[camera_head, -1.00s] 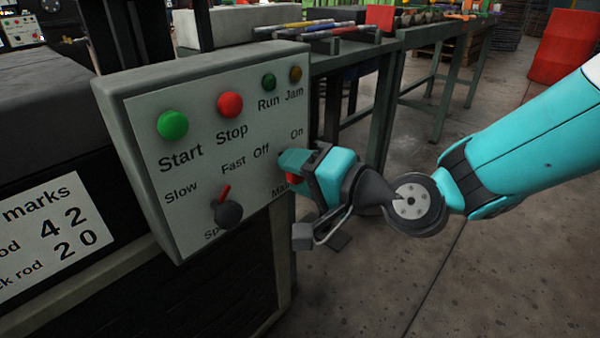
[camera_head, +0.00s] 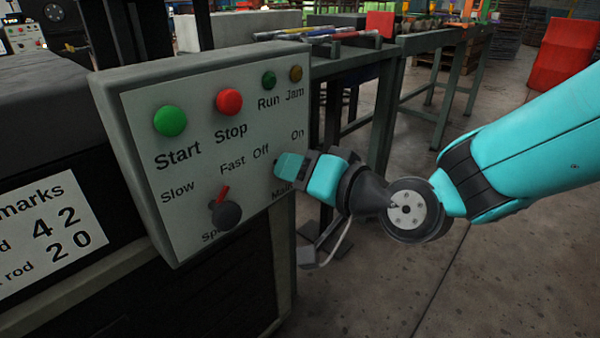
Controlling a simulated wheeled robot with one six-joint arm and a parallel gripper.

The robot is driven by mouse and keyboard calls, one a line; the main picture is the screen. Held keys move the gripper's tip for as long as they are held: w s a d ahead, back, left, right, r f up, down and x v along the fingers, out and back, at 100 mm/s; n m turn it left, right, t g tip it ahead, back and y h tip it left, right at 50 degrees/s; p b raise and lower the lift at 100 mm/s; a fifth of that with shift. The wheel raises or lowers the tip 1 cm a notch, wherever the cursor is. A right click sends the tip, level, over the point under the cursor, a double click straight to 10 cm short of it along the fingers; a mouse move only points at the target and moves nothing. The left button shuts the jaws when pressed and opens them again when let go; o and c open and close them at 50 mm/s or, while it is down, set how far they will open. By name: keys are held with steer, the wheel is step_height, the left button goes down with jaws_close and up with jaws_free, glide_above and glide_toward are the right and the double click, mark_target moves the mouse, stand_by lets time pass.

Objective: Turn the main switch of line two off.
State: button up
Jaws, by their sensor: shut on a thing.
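The grey control box (camera_head: 110,120) has a white front panel (camera_head: 200,140). At the panel's lower right are the words "Off" and "On" above a partly covered label that begins "Mai". My gripper (camera_head: 284,166) is at the panel between these words, shut on the main switch. The switch itself is hidden behind the fingers, so its pointer cannot be seen. No line number shows on this panel.
Left of my gripper, the speed knob (camera_head: 227,214) has a red pointer tilted up right. Above are the green Start button (camera_head: 170,121), red Stop button (camera_head: 229,102) and two small lamps. A second panel (camera_head: 22,36) stands far left.

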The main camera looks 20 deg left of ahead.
steer(key=shift+s, duration=0.1)
steer(key=o, duration=0.9)
steer(key=b+v, duration=0.7)
steer(key=v, duration=1)
steer(key=shift+d+b, duration=0.15)
steer(key=shift+b, duration=0.25)
steer(key=shift+r, duration=0.15)
